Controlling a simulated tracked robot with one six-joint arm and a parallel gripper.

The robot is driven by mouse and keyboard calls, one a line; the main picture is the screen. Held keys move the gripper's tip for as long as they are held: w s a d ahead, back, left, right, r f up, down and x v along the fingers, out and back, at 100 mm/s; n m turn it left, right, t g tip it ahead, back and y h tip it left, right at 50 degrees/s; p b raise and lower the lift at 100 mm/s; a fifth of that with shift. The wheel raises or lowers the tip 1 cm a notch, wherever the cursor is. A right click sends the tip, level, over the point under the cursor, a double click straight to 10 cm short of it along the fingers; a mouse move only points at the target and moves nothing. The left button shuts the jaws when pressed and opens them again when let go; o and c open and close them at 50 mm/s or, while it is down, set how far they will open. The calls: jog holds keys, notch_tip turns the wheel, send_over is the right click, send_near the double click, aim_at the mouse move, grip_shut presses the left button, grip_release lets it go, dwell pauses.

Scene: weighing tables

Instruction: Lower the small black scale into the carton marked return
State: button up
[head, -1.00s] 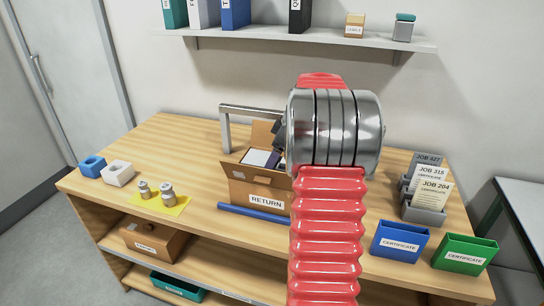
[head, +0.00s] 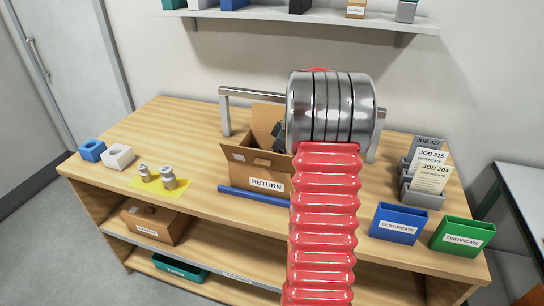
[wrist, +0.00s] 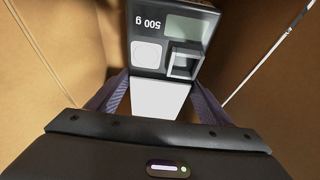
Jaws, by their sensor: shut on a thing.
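The small black scale (wrist: 150,36) shows in the wrist view with a "500 g" mark, a grey-green display and a pale square. My gripper (wrist: 158,97) is shut on it, the two fingers on either side of its pale near part. Brown carton walls rise on both sides of the scale, so it is inside the carton. The carton marked RETURN (head: 238,171) stands open on the bench in the head view. There my gripper (head: 278,137) is a dark shape at the carton's opening, mostly hidden by my arm. The scale is hidden in that view.
A blue bar (head: 253,195) lies in front of the carton, and a grey metal frame (head: 225,112) stands behind it. Metal weights (head: 168,178) sit on a yellow mat at left. Blue (head: 398,223) and green (head: 463,236) certificate holders stand at right.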

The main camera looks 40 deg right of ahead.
jog(key=shift+f, duration=1.35)
jog(key=shift+f, duration=0.2)
jog(key=o, duration=1.4)
jog(key=v, duration=1.3)
jog(key=shift+s+d+r, duration=0.15)
jog(key=shift+r, duration=0.15)
